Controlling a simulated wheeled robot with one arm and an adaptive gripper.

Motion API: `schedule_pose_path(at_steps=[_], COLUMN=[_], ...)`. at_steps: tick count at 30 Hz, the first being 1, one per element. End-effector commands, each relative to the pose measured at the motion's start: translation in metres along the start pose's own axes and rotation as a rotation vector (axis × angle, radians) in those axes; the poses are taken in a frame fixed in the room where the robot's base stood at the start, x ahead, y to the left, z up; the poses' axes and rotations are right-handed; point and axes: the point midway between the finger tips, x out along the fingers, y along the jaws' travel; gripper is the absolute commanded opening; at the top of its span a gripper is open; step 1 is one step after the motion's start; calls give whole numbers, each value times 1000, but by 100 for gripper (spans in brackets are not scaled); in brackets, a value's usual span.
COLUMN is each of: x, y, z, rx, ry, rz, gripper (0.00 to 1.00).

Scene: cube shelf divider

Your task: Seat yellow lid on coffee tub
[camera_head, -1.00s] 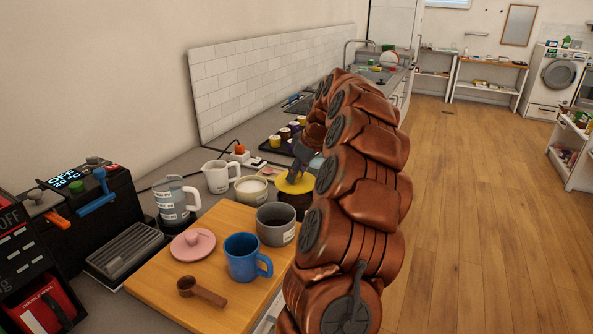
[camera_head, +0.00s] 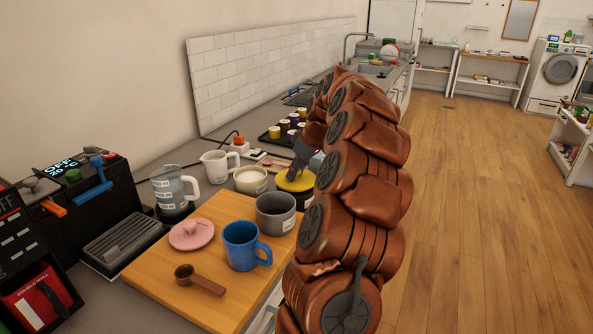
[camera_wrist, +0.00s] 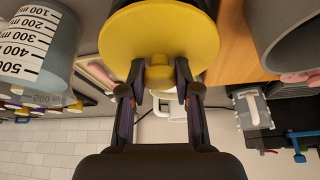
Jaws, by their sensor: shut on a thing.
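The yellow lid (camera_head: 296,182) is at the top of the dark coffee tub (camera_head: 291,201), close to level. In the wrist view the lid's yellow disc (camera_wrist: 160,35) fills the upper middle, with its knob (camera_wrist: 160,74) toward me. My gripper (camera_wrist: 160,82) is shut on that knob, one finger on each side. In the head view my gripper (camera_head: 300,160) comes down onto the lid from above. My arm hides the right side of the lid and tub. I cannot tell whether the rim is fully down all round.
A grey pot (camera_head: 276,218) and cream bowl (camera_head: 251,181) stand close by the tub. A blue mug (camera_head: 241,247), pink lid (camera_head: 191,236) and brown scoop (camera_head: 199,281) sit on the wooden board (camera_head: 225,292). A tray of several capsules lies behind.

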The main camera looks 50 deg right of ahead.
Motion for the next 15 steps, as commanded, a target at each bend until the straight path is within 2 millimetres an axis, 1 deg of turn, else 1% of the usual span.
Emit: schedule_pose_path(at_steps=[15], x=[6], y=[0], z=[3], rx=[0], ry=[0], rz=[0], gripper=[0])
